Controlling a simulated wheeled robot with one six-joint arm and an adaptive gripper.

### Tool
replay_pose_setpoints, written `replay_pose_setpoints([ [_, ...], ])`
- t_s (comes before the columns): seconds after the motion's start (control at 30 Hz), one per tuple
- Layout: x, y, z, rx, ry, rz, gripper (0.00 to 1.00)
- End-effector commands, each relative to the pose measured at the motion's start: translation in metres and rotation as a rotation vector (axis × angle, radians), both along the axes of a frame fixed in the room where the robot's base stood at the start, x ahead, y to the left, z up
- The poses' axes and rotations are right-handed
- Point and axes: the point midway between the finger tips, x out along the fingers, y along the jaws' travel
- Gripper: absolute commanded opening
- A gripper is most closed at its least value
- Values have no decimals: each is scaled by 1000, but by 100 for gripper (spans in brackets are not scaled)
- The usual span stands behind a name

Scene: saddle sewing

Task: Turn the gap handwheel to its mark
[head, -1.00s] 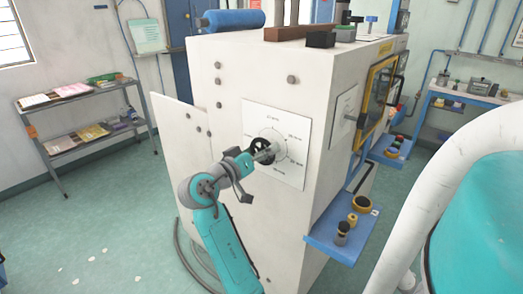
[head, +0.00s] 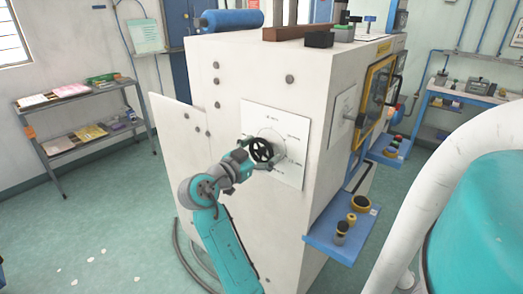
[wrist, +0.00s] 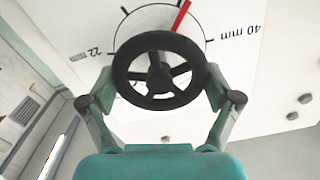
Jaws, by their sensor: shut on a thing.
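The black gap handwheel (head: 262,150) sits on a white dial plate (head: 290,125) on the side of the cream machine. In the wrist view the handwheel (wrist: 160,102) fills the middle, with spokes and a hub. My gripper (wrist: 160,85) has one finger on each side of the rim and is shut on it. It also shows at the wheel in the head view (head: 258,153). The dial plate (wrist: 235,65) carries an arc with ticks and the labels 22 mm and 40 mm. A red line (wrist: 181,16) lies between them, just beyond the rim. The wheel hides part of the dial.
The cream machine (head: 240,80) stands ahead, with a blue shelf (head: 325,240) holding knobs low on its right side. A rack with papers (head: 70,92) stands at the left wall. Green floor at the left is mostly clear.

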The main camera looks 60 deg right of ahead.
Motion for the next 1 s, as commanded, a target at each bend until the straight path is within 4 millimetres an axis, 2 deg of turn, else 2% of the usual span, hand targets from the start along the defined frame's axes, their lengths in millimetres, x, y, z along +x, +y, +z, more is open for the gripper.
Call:
replay_pose_setpoints([
  [0.57, 0, 0, -3, -2, -29, -1, 54],
  [0.6, 0, 0, -3, -2, -29, -1, 94],
  [0.63, 0, 0, -3, -2, -29, -1, 100],
  [1.0, 0, 2, -1, -5, -31, 1, 100],
])
